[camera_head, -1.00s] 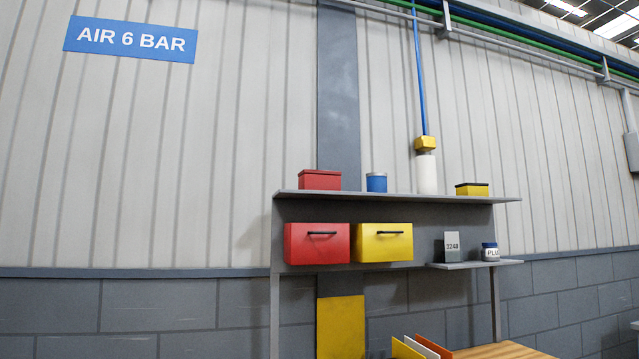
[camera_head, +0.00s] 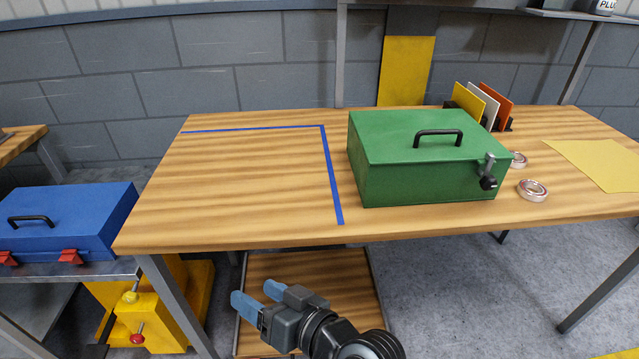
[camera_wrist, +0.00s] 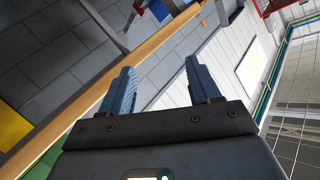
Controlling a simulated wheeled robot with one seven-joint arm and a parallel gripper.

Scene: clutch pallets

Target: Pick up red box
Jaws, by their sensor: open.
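In the wrist view my gripper (camera_wrist: 160,85) also shows open and empty, with floor and wall beyond the fingers. A green box (camera_head: 425,165) with a black handle and a side clasp stands closed on the wooden table (camera_head: 240,190), up and right of my gripper.
Blue tape (camera_head: 332,180) marks a bare area at the table's left. Two metal rings (camera_head: 532,190) and a yellow sheet (camera_head: 598,163) lie right of the green box. Upright coloured panels (camera_head: 480,105) stand behind it. The blue case (camera_head: 70,222) rests on a lower bench at left.

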